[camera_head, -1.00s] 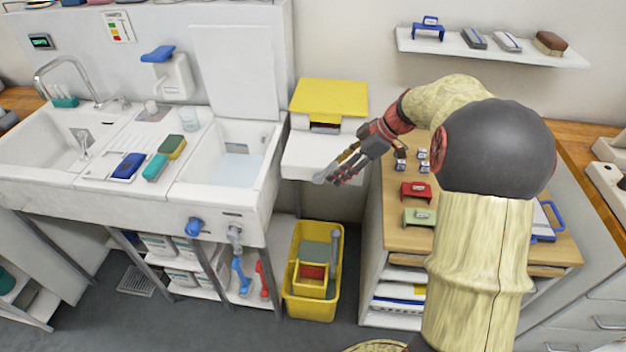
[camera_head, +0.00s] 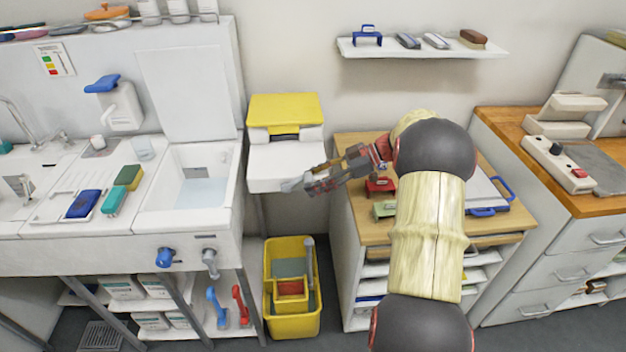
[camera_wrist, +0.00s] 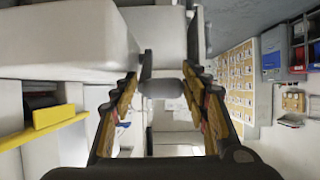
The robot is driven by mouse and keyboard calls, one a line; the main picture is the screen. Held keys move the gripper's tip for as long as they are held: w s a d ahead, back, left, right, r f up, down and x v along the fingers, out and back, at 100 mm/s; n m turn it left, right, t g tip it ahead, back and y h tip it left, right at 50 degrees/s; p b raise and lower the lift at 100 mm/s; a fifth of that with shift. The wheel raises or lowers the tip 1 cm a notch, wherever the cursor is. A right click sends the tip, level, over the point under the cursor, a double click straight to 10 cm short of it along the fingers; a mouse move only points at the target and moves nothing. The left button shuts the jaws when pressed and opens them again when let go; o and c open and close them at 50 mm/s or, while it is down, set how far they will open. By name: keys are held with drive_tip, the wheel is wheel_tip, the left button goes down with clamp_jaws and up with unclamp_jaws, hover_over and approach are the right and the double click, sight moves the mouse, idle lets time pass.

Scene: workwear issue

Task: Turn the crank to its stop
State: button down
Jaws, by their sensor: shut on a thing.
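The crank's grey grip (camera_wrist: 162,88) shows in the wrist view as a short cylinder between my fingers. My gripper (camera_wrist: 170,84) is shut on it. In the head view my gripper (camera_head: 303,184) is at the front right of a white unit (camera_head: 270,162) with a yellow top (camera_head: 285,108). A light grey piece (camera_head: 290,185) shows at its fingertips there. The crank's arm and pivot are mostly hidden, and I cannot read its angle or see the stop.
A white sink (camera_head: 192,188) stands left of the unit. A yellow bucket (camera_head: 291,323) is on the floor below. A wooden-topped cabinet (camera_head: 352,150) with red and green stamp-like items stands right, under my arm. A wall shelf (camera_head: 425,50) hangs above.

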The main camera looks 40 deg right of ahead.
drive_tip(key=shift+s+a+f, duration=0.1)
drive_tip(key=shift+s+f, duration=0.1)
drive_tip(key=shift+f, duration=0.25)
drive_tip(key=shift+s+a+f, duration=0.1)
drive_tip(key=shift+s+f, duration=0.1)
drive_tip(key=shift+f, duration=0.25)
drive_tip(key=c, duration=1.1)
unclamp_jaws()
drive_tip(key=shift+s, duration=0.1)
drive_tip(key=shift+d+r, duration=0.1)
drive_tip(key=shift+d, duration=0.1)
drive_tip(key=r+v, duration=0.1)
drive_tip(key=v, duration=0.7)
drive_tip(key=shift+w, duration=0.25)
drive_tip(key=shift+a+r, duration=0.15)
